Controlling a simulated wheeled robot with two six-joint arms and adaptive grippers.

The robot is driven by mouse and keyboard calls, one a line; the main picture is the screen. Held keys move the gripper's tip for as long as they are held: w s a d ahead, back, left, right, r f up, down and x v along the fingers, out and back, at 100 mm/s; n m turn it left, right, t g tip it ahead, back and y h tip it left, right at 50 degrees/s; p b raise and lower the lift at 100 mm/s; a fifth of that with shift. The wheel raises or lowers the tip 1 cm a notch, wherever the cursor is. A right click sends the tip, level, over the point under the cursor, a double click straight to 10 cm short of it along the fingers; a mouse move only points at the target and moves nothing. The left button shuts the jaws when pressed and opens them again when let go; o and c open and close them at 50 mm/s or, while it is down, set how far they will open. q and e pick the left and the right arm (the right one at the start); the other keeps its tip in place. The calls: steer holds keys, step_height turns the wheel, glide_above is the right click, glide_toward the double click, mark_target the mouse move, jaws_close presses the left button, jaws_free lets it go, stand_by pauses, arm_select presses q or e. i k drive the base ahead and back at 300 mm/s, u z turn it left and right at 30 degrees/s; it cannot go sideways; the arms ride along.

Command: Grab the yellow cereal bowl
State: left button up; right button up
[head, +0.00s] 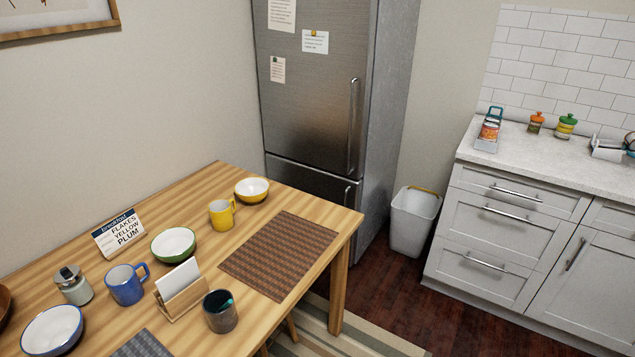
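The yellow cereal bowl (252,190), yellow outside and white inside, stands upright on the wooden table (205,270) near its far end, beside the fridge. A yellow mug (222,213) stands just in front of it to the left. A green bowl (173,244) and a blue bowl (53,330) stand nearer on the same table. Neither of my grippers shows in the head view.
A brown woven placemat (279,254) lies right of the yellow mug. A blue mug (127,284), a napkin holder (181,291), a dark cup (220,312), a jar (73,285) and a breakfast sign (119,234) crowd the left. A white bin (413,222) stands beyond the table.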

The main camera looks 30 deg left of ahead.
mark_target(252, 190)
steer(key=z, duration=0.3)
steer(key=i, duration=2.55)
steer(key=u, duration=1.25)
steer(key=i, duration=0.75)
steer(key=u, duration=0.9)
